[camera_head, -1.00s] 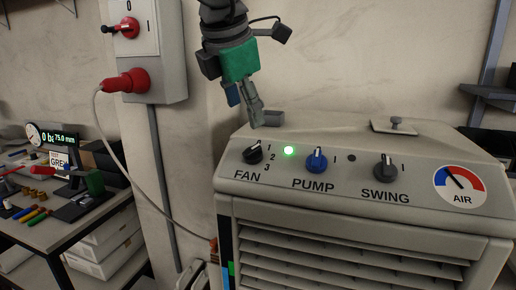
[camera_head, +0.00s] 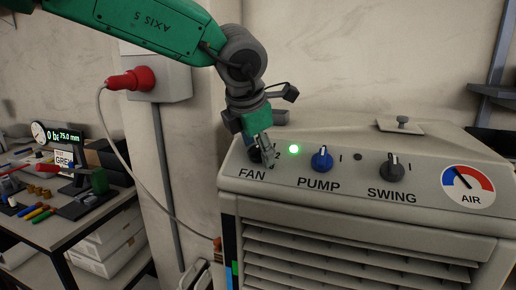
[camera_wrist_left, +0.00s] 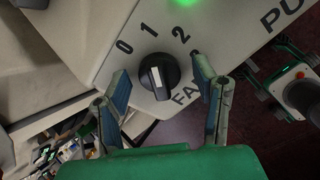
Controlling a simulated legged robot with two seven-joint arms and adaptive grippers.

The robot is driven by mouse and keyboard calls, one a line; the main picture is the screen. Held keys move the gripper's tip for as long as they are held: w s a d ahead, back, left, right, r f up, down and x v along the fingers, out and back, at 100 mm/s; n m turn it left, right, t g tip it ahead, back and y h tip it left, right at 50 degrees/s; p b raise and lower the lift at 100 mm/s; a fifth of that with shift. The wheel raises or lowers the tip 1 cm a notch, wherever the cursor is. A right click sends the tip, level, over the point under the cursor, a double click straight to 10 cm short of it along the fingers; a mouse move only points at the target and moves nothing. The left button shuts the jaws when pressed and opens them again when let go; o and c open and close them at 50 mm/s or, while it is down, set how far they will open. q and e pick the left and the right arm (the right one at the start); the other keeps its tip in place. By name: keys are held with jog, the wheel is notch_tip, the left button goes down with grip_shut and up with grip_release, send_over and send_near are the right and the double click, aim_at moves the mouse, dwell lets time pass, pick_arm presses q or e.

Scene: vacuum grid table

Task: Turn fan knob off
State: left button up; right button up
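The black fan knob (camera_wrist_left: 158,76) sits on the sloping cooler panel (camera_head: 330,190), with the marks 0, 1 and 2 around it in the left wrist view. A pale mark shows on the knob's face. My left gripper (camera_wrist_left: 160,67) is open, with one finger on each side of the knob; I cannot tell whether they touch it. In the head view the left gripper (camera_head: 264,158) points down at the FAN label and hides most of the knob. My right gripper is not in view.
A blue pump knob (camera_head: 322,159) and a black swing knob (camera_head: 391,167) stand to the right. A green light (camera_head: 294,149) is lit beside the gripper. A red plug (camera_head: 133,80) with a hanging cable is at the left, above a cluttered bench (camera_head: 62,222).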

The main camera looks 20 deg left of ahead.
pick_arm(q)
jog(key=c, duration=1)
jog(key=shift+n, duration=0.3)
jog(key=n+p, duration=0.1)
jog(key=n, duration=0.2)
jog(key=n+p, duration=0.1)
jog(key=n, duration=0.3)
jog(key=shift+a, duration=0.1)
jog(key=shift+n, duration=0.3)
jog(key=o, duration=1.2)
jog(key=shift+c, duration=0.2)
